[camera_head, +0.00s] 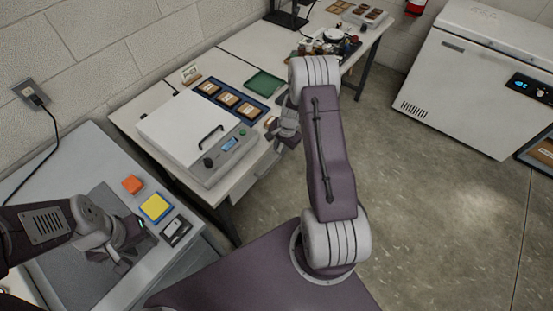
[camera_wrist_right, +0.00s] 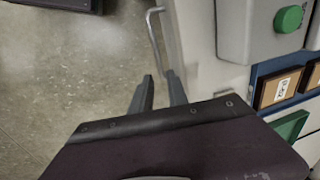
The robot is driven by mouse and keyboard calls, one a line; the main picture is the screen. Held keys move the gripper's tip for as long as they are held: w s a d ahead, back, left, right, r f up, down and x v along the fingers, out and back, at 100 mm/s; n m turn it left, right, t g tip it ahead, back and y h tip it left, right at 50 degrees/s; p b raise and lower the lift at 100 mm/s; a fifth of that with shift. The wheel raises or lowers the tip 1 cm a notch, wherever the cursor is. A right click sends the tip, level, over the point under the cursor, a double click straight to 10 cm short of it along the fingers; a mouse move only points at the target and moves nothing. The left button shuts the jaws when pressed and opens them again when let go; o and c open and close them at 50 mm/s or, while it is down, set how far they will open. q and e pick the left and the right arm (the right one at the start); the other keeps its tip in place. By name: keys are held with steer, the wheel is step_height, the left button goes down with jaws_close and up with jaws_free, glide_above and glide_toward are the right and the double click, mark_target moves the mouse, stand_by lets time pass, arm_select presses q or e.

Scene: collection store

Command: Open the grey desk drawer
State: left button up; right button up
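The grey desk drawer (camera_head: 252,176) is in the front of the white desk, below the white lidded machine; my right arm partly hides it in the head view. Its front shows edge-on in the right wrist view (camera_wrist_right: 190,40), with a thin bent metal handle (camera_wrist_right: 155,32) standing out from it. The drawer looks shut. My right gripper (camera_wrist_right: 160,77) is open and empty, its two fingertips just short of the handle and not visibly touching it. It also shows beside the desk edge in the head view (camera_head: 284,132). My left gripper (camera_head: 122,258) hangs over the grey bench; its opening is unclear.
The lidded machine (camera_head: 190,125) stands on the desk beside a blue tray (camera_head: 259,117) of framed pieces and a green tray (camera_head: 265,83). Orange (camera_head: 132,184) and yellow (camera_head: 156,207) blocks lie on the grey bench. Open floor (camera_head: 430,210) lies right of my right arm.

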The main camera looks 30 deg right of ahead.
mark_target(276, 161)
steer(key=f, duration=0.3)
steer(key=w+f, duration=0.1)
steer(key=f, duration=0.4)
steer(key=shift+w+a+f, duration=0.25)
steer(key=shift+a+f, duration=0.05)
steer(key=shift+f, duration=0.05)
jaws_close()
stand_by(0.9)
